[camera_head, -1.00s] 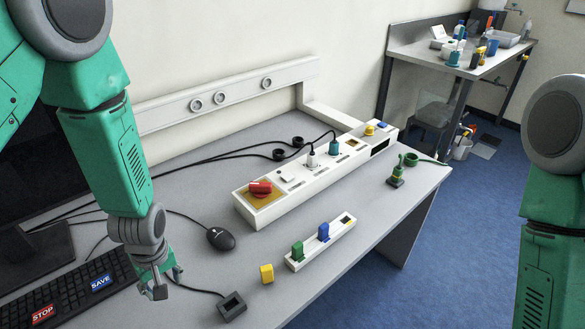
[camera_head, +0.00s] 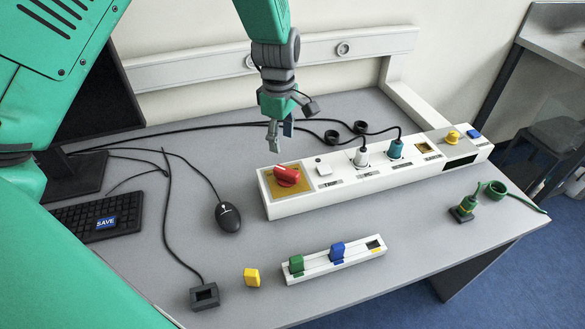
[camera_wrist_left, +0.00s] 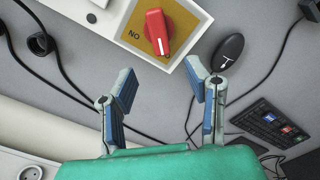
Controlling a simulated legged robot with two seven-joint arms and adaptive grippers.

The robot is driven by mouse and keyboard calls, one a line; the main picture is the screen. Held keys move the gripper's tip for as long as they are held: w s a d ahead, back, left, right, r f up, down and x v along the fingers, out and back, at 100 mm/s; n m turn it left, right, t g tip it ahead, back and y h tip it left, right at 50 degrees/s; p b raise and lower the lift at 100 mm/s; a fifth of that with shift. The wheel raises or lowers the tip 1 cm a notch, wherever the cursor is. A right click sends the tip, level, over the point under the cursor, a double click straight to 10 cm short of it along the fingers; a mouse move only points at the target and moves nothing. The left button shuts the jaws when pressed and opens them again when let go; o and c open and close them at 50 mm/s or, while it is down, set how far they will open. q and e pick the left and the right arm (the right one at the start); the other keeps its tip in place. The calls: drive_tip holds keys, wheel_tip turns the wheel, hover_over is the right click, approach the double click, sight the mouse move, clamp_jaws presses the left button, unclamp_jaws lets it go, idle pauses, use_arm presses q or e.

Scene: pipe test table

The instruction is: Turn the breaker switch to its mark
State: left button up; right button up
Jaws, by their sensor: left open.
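The breaker switch is a red rotary knob (camera_head: 287,175) on a yellow plate (camera_head: 268,187) at the left end of the long white panel (camera_head: 340,200). In the left wrist view the red knob (camera_wrist_left: 157,31) shows its white line, and "NO" is printed on the plate beside it. My left gripper (camera_head: 282,133) is above and behind the knob, pointing down, apart from it. In the left wrist view the gripper (camera_wrist_left: 160,90) is open and empty, with the knob beyond its fingertips. My right gripper is not in view.
White and teal plugs (camera_head: 395,149) with black cables stand on the panel. A black mouse (camera_head: 228,217) lies left of it. A small white strip (camera_head: 345,262) with green and blue pieces lies in front. A yellow block (camera_head: 251,277) lies nearby.

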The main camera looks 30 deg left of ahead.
sight(288, 170)
use_arm(q)
drive_tip(key=f, duration=0.6)
drive_tip(key=shift+w+a+f, duration=0.1)
drive_tip(key=shift+a+f, duration=0.15)
drive_tip(key=shift+f, duration=0.05)
drive_tip(key=d+f, duration=0.2)
drive_tip(key=d, duration=0.1)
drive_tip(key=shift+f+b, duration=0.3)
drive_tip(key=shift+f, duration=0.1)
drive_tip(key=shift+d+f, duration=0.2)
drive_tip(key=shift+f, duration=0.05)
drive_tip(key=shift+a+f, duration=0.15)
drive_tip(key=shift+f, duration=0.1)
drive_tip(key=a, duration=0.2)
drive_tip(key=shift+a+f, duration=0.4)
drive_tip(key=shift+a, duration=0.2)
drive_tip(key=c, duration=0.4)
drive_tip(key=shift+d, duration=0.1)
clamp_jaws()
drive_tip(key=shift+d+r, duration=0.15)
drive_tip(key=shift+d, duration=0.55)
drive_tip(key=shift+d+r, duration=0.1)
drive_tip(key=shift+d, duration=0.3)
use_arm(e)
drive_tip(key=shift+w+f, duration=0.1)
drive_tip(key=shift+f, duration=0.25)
use_arm(q)
drive_tip(key=shift+a, duration=0.2)
